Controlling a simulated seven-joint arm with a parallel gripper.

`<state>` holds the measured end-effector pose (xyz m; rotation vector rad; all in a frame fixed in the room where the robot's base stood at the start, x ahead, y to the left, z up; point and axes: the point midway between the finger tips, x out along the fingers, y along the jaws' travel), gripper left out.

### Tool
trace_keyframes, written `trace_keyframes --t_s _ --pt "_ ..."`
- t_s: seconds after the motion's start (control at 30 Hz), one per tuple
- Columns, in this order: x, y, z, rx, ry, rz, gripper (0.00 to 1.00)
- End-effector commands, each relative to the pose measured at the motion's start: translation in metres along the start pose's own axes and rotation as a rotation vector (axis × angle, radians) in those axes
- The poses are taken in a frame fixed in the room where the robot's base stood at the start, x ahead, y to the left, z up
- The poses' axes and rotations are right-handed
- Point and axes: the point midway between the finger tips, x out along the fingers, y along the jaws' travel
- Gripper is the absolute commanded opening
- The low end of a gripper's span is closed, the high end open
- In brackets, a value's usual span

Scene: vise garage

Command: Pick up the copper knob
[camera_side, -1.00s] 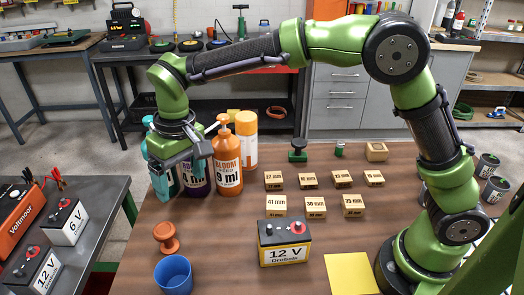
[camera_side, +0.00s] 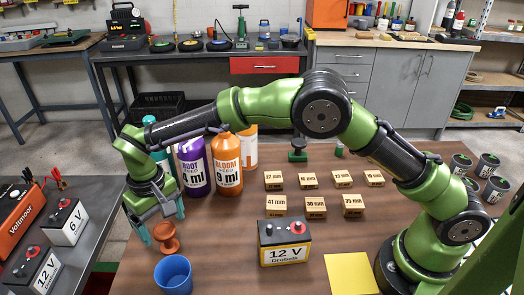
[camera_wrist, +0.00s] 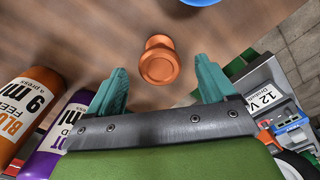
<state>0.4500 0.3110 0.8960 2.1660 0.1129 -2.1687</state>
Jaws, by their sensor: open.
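The copper knob (camera_side: 166,238) stands upright on the brown table near its left edge, behind the blue cup. In the wrist view the knob (camera_wrist: 159,62) is seen from above, between and just beyond my two teal fingertips. My gripper (camera_side: 160,229) is low at the knob in the side view, with its fingers apart. In the wrist view my gripper (camera_wrist: 160,88) is open and empty, one finger to each side of the knob. I cannot tell whether a finger touches it.
A blue cup (camera_side: 173,275) stands just in front of the knob. Purple (camera_side: 194,168) and orange (camera_side: 228,163) bottles stand behind it. A 12 V battery (camera_side: 284,242) and several small wooden blocks (camera_side: 274,204) sit to the right. The table's left edge is close.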

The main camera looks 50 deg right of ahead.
Motion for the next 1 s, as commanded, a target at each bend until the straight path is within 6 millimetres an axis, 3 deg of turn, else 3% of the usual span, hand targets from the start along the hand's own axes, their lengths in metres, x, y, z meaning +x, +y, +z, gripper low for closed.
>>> trace_keyframes --t_s 0.23,0.5,0.8,1.0 --pt "0.019 0.0 0.0 0.0 -0.001 0.0 0.84" --pt "0.057 0.001 -0.002 -0.001 -0.001 0.001 0.84" --pt "0.063 0.001 -0.002 0.0 0.001 -0.001 0.84" --pt "0.062 0.001 -0.002 0.0 0.001 -0.001 0.55"
